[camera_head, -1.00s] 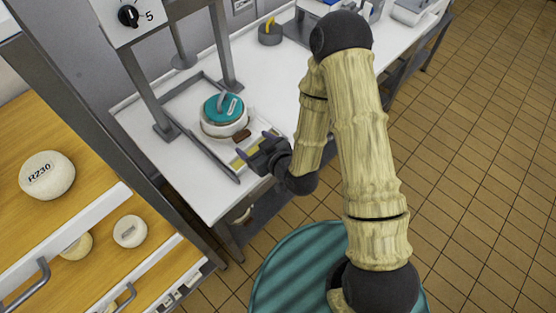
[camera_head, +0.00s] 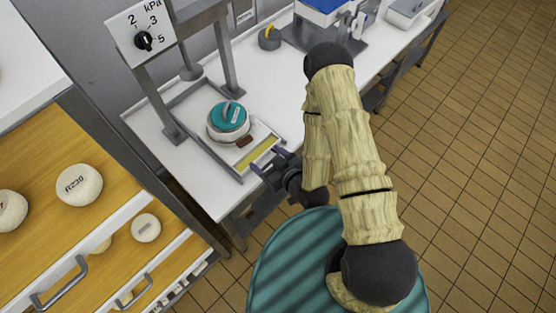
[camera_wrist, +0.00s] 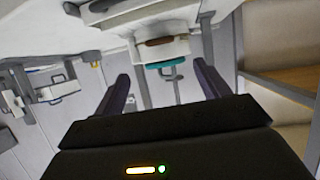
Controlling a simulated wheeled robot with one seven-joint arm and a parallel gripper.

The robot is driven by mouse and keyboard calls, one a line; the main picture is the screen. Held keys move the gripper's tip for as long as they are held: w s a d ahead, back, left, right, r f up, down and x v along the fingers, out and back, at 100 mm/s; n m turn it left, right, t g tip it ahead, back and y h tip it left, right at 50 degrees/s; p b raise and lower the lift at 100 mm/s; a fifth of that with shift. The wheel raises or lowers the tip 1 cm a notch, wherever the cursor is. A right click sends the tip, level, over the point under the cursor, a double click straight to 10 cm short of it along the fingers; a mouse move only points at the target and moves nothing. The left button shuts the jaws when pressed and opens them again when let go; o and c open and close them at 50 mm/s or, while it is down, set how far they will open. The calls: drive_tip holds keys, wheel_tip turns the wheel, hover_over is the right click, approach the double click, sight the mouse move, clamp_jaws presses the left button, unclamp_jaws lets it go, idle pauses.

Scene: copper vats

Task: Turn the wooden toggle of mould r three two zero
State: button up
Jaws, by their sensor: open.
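A round white mould with a teal lid (camera_head: 228,114) stands on the press base on the white bench. The lid carries a grey handle or plate; I cannot read a number on it. The brown wooden toggle (camera_head: 244,141) is at the mould's near side, facing my gripper. In the wrist view the mould looks upside down, with the toggle (camera_wrist: 160,41) above the teal lid (camera_wrist: 168,65). My gripper (camera_head: 264,160) is open and empty, a short way in front of the toggle and apart from it. Its two dark fingers frame the mould in the wrist view (camera_wrist: 163,72).
The grey press frame (camera_head: 229,68) stands around the mould, with a dial panel (camera_head: 141,32) at upper left. A yellow strip (camera_head: 257,153) lies in front of the mould. Shelves at left hold white rounds, one marked R230 (camera_head: 79,185). Tiled floor at right is clear.

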drive_tip(key=shift+p+v, duration=2.35)
drive_tip(key=shift+v, duration=0.15)
drive_tip(key=shift+w, duration=0.1)
drive_tip(key=w+d+r+m+g+h+b, duration=0.25)
drive_tip(key=w+d+r+h+b, duration=0.3)
drive_tip(key=w+d, duration=0.35)
drive_tip(key=s+d+r+m+g+h+b, duration=0.3)
drive_tip(key=s+d+r+m+g, duration=0.2)
drive_tip(key=s+d+r, duration=0.3)
wheel_tip(320, 180, up, 3)
drive_tip(key=shift+s+d+r+m+b, duration=0.1)
drive_tip(key=shift+s+d+m+b, duration=0.35)
drive_tip(key=shift+s, duration=0.55)
